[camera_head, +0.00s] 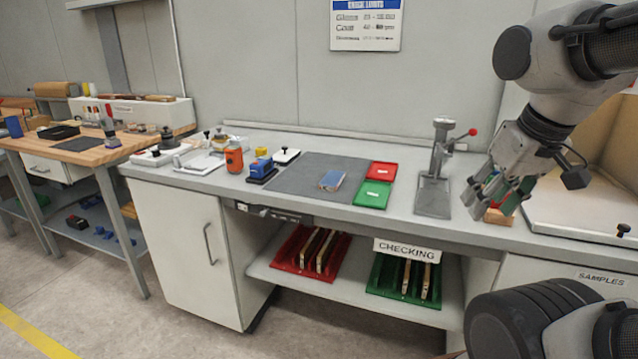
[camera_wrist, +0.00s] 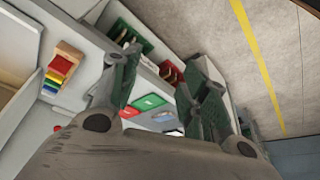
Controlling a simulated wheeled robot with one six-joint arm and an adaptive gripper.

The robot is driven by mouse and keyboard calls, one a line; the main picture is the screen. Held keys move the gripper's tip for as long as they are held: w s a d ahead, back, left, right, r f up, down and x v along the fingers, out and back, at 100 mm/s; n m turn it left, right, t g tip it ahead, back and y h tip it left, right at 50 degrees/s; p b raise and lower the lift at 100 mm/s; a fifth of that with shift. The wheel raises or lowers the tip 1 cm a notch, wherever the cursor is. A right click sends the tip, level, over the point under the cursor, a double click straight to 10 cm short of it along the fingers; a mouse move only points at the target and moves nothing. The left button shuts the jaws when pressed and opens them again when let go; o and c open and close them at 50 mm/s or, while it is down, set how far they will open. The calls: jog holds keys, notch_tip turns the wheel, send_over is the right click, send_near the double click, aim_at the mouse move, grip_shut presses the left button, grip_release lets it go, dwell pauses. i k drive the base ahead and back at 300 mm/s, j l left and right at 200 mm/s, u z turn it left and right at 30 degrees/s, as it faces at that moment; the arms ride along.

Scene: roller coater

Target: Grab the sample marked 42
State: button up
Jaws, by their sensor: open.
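No marking 42 can be read in either view. A wooden holder (camera_wrist: 70,50) with several coloured samples, among them red, yellow and blue (camera_wrist: 52,82), stands at the left in the wrist view. In the head view the wooden holder (camera_head: 497,218) is mostly hidden behind my gripper. My gripper (camera_head: 497,196) is open and empty above the right part of the bench. Its two fingers are apart in the wrist view (camera_wrist: 158,85), with the holder to their left.
A grey lever press (camera_head: 436,180) stands left of my gripper. A red tray (camera_head: 381,170) and green tray (camera_head: 373,194) lie on the bench. Below, a red rack (camera_head: 310,252) and green rack (camera_head: 404,278) hold panels. A pale board (camera_head: 585,215) is at right.

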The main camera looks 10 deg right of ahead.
aim_at(332, 181)
jog(key=i+j, duration=0.2)
jog(key=i, duration=0.35)
jog(key=i+j+u, duration=0.15)
jog(key=i, duration=0.4)
